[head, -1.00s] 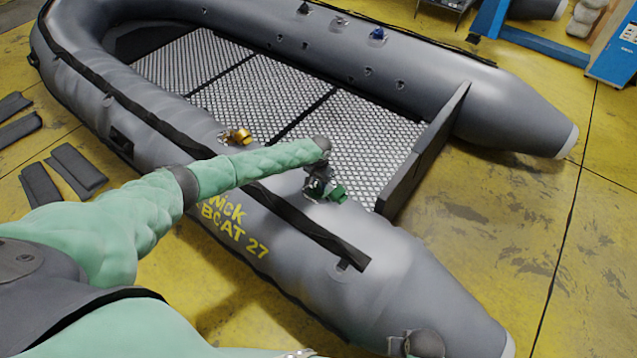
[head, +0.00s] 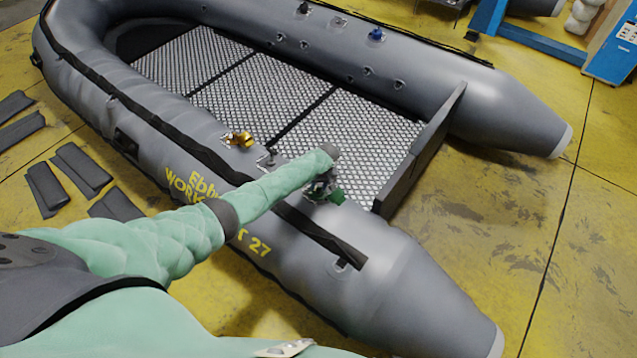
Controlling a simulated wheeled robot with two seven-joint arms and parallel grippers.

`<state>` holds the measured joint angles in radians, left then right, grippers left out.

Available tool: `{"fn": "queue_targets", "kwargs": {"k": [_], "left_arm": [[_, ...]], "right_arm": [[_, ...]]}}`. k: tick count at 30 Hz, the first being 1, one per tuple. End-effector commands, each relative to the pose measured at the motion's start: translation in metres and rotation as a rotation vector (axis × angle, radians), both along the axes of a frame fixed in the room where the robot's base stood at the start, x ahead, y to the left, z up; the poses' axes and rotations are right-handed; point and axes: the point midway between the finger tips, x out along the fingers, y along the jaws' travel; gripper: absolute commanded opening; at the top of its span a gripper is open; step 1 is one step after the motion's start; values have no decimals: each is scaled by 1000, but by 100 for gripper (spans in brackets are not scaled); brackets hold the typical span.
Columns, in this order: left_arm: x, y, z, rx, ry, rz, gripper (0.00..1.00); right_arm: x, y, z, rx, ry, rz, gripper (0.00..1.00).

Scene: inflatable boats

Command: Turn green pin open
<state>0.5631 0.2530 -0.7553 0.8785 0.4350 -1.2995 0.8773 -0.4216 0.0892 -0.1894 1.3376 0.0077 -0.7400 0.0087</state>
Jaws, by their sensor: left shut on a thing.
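The green pin (head: 336,196) sits on top of the near tube of the grey inflatable boat (head: 400,265). My left gripper (head: 322,189) reaches over the tube from the left and is shut on the green pin. My gripper and wrist hide part of the pin and its base, so its exact turn angle cannot be told. My right gripper is out of view; only a green part of my right arm shows along the bottom edge.
A gold fitting (head: 240,138) and a small dark fitting (head: 270,157) sit farther left on the near tube. A blue fitting (head: 376,34) is on the far tube. A dark transom board (head: 425,150) stands right of the pin. Dark pads (head: 80,167) lie on the yellow floor.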

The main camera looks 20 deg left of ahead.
Motion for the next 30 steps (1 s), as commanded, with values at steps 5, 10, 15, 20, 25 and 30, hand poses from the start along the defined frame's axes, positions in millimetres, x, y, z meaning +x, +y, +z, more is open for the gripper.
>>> {"fn": "queue_targets", "kwargs": {"k": [5, 10, 15, 20, 25, 30], "left_arm": [[0, -3, 2, 29, -11, 165, 9], [0, -3, 2, 60, -23, 322, 9], [1, -4, 1, 87, -33, 466, 9], [1, -4, 1, 110, -42, 579, 9], [2, -4, 0, 126, -49, 666, 9], [2, -4, 1, 138, -53, 718, 9]], "right_arm": [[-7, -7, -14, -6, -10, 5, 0], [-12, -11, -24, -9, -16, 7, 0], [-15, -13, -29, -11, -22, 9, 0], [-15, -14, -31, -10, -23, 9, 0], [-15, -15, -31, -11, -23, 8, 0], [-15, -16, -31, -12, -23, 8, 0]]}}
